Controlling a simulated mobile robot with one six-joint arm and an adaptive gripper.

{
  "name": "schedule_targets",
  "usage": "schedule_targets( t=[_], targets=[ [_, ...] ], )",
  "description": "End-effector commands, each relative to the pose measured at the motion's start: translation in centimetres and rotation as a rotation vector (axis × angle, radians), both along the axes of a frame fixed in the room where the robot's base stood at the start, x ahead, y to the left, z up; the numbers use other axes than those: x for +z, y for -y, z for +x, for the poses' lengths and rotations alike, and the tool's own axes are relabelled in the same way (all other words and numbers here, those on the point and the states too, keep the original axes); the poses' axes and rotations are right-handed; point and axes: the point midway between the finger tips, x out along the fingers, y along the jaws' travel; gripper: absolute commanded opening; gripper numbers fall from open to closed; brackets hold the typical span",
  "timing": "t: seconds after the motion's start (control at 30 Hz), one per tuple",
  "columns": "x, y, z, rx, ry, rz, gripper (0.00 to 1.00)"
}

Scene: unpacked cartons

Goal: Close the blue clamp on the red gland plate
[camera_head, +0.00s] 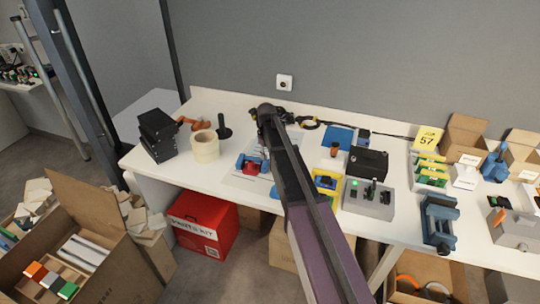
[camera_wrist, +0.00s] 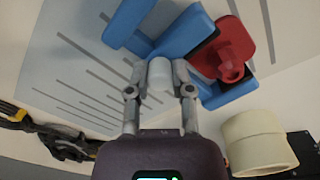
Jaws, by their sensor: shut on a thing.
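The blue clamp (camera_head: 242,160) lies on the white table to the left of my arm. It shows large in the wrist view (camera_wrist: 186,34), with blue parts on both sides of the red gland plate (camera_wrist: 236,45). The red plate (camera_head: 250,171) has a raised round knob and sits among the blue parts; whether it is gripped tight I cannot tell. My gripper (camera_wrist: 160,78) is shut on a pale, short cylinder at the clamp, which looks like its handle. In the head view my arm hides the gripper's fingertips.
Rolls of cream tape (camera_head: 205,147) and a black box (camera_head: 157,135) stand left of the clamp. A striped grey sheet (camera_wrist: 70,60) lies under it. Right of my arm are a grey switch box (camera_head: 368,199), a black case (camera_head: 367,162) and a blue vise (camera_head: 439,220).

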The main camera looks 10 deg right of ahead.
Motion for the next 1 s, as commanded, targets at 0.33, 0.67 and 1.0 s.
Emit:
schedule_targets(
  t=[0.33,0.67,1.0],
  targets=[
    [0.0,0.0,0.0,0.000,0.001,0.000,0.65],
    [0.0,0.1,0.0,0.000,0.000,0.000,0.65],
    [0.0,1.6,-0.7,-0.002,0.000,0.000,0.65]
  ],
)
